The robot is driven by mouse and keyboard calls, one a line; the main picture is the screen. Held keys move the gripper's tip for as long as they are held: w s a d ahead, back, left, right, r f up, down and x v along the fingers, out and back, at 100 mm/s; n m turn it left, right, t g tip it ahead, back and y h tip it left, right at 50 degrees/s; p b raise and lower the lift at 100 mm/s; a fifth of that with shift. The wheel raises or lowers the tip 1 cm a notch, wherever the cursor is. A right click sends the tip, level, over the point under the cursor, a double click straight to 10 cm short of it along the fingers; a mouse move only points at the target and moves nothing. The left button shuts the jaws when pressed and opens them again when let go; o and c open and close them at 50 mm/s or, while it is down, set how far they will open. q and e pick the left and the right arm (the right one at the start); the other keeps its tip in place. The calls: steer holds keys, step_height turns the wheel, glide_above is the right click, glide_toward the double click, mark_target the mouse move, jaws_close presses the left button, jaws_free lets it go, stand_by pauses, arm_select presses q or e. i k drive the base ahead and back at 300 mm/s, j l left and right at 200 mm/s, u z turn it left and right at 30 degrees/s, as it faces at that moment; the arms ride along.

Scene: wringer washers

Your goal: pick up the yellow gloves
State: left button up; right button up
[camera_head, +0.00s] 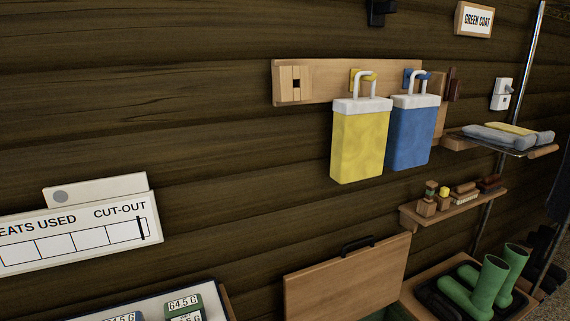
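A yellow block-shaped item (359,146) with a white cuff-like top and a white loop hangs from a yellow peg (357,75) on a wooden wall board (335,88). I take it for the yellow gloves, though no fingers show. A blue item (411,136) of the same shape hangs from a blue peg just to its right, close beside it. Neither of my grippers is in view, and nothing touches the yellow item.
A wire shelf (483,147) at right holds folded grey and yellow cloths. Below it, a small shelf (456,207) holds brushes. Green boots (492,282) stand in a tray. A wooden lid (345,277) stands open below the hanging items. A white panel (80,235) is at left.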

mark_target(546, 137)
steer(key=z, duration=1.35)
